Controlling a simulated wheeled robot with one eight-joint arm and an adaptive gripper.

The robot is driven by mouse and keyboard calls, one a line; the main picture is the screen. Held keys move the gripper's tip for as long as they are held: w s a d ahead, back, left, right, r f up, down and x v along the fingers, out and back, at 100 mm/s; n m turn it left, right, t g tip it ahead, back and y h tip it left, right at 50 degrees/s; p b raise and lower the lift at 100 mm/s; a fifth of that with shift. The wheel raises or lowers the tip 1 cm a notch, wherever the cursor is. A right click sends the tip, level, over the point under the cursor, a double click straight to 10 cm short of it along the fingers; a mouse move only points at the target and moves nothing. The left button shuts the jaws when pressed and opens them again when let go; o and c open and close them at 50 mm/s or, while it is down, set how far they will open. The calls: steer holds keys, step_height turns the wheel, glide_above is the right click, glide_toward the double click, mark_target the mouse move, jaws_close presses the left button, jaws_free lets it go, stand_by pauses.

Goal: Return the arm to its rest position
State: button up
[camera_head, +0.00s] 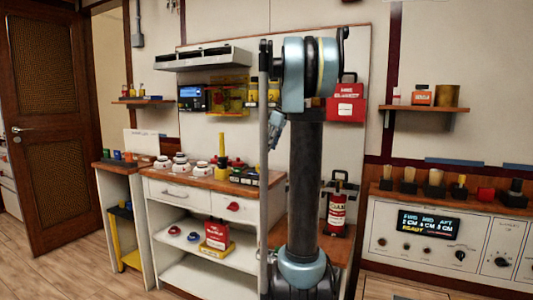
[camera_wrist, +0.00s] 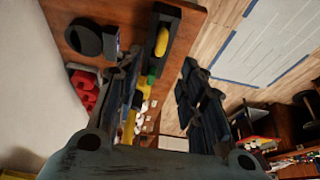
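My arm (camera_head: 306,180) stands upright in the middle of the head view, its dark link rising to a blue-grey joint at the top. My gripper (camera_wrist: 165,78) shows in the wrist view with its two dark fingers spread apart and nothing held between them. The wrist view is tilted and looks past the fingers at a wooden counter top (camera_wrist: 190,45). A black block with a yellow part (camera_wrist: 160,42) lies beyond the fingertips. In the head view the gripper is mostly hidden by the arm, so its exact place there is unclear.
A white cabinet with a wooden top (camera_head: 215,182) stands left of my arm, bearing several small items. A red fire extinguisher (camera_head: 337,210) is close at the right. A control panel with a lit display (camera_head: 428,224) and a wall shelf (camera_head: 425,108) are further right. The floor at left is clear.

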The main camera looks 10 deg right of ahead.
steer(key=shift+s, duration=0.1)
stand_by(0.3)
steer(key=s+a+f+m+h, duration=0.15)
steer(key=s+f, duration=0.25)
steer(key=s, duration=0.4)
steer(key=s+a+f+m, duration=0.2)
steer(key=s+f, duration=0.2)
steer(key=s, duration=0.4)
steer(key=s+a+f+m, duration=0.2)
steer(key=s+f, duration=0.2)
steer(key=s, duration=0.4)
steer(key=s+f+m+h, duration=0.2)
steer(key=s+f+m, duration=0.3)
steer(key=s+f, duration=1.2)
steer(key=shift+s+d+f, duration=0.15)
steer(key=shift+d+f, duration=0.25)
steer(key=shift+f, duration=0.25)
steer(key=shift+w+f, duration=0.2)
steer(key=shift+w, duration=0.3)
steer(key=shift+c, duration=0.4)
